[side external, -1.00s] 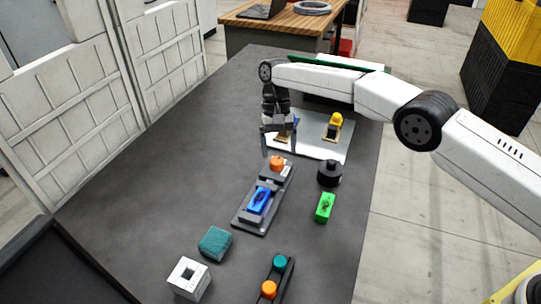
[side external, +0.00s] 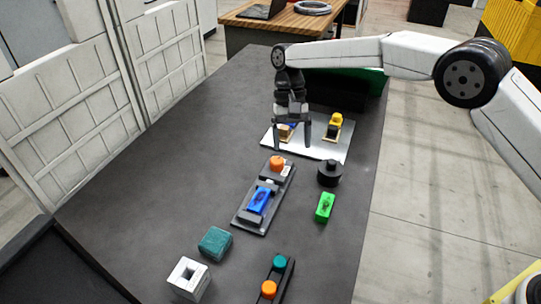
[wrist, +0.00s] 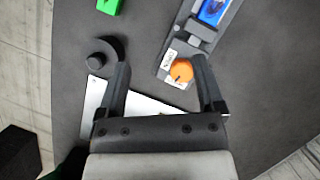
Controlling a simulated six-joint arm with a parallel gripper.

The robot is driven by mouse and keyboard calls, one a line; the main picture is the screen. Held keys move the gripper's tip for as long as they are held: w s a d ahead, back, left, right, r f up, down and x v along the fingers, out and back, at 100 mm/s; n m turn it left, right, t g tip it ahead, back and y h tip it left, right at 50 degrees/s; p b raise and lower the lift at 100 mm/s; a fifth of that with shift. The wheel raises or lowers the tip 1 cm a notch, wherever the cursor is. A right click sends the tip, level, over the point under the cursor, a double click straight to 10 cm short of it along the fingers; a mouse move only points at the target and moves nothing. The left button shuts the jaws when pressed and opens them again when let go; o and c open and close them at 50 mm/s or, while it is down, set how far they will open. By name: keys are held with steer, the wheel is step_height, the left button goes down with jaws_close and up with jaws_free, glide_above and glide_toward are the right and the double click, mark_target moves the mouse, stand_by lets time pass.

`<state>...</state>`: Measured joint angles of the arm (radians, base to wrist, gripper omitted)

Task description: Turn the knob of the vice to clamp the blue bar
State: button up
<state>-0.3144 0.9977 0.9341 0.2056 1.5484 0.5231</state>
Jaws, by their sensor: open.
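The grey vice (side external: 247,222) lies on the dark table, with the blue bar (side external: 260,201) in its channel. Its orange knob (side external: 277,163) stands at the far end beside a small white label. My gripper (side external: 292,145) is open and empty, pointing down, beyond and slightly right of the knob in the side view. In the wrist view the knob (wrist: 181,71) shows between the fingers, closer to the right one, and is not gripped. The blue bar (wrist: 212,10) is cut by the top edge there. I cannot tell from these views whether the jaws touch the bar.
A black round knob-like part (side external: 329,173) and a green block (side external: 325,207) stand right of the vice. A white plate (side external: 328,151) with yellow-topped and blue parts lies behind. A teal block (side external: 215,243), white block (side external: 189,279) and two-button box (side external: 276,277) are in front.

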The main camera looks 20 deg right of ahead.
steer(key=s+d+r, duration=0.3)
steer(key=s+r, duration=0.1)
steer(key=s, duration=0.4)
steer(key=shift+s, duration=0.4)
steer(key=shift+r, duration=0.15)
stand_by(0.4)
steer(key=t+h, duration=0.2)
steer(key=t, duration=0.7)
glide_toward(277, 160)
steer(key=f, duration=0.1)
steer(key=shift+w+a+f, duration=0.1)
steer(key=shift+w+f, duration=0.15)
steer(key=shift+w, duration=0.05)
steer(key=shift+w+f, duration=0.1)
steer(key=shift+f, duration=0.05)
steer(key=shift+x, duration=3.7)
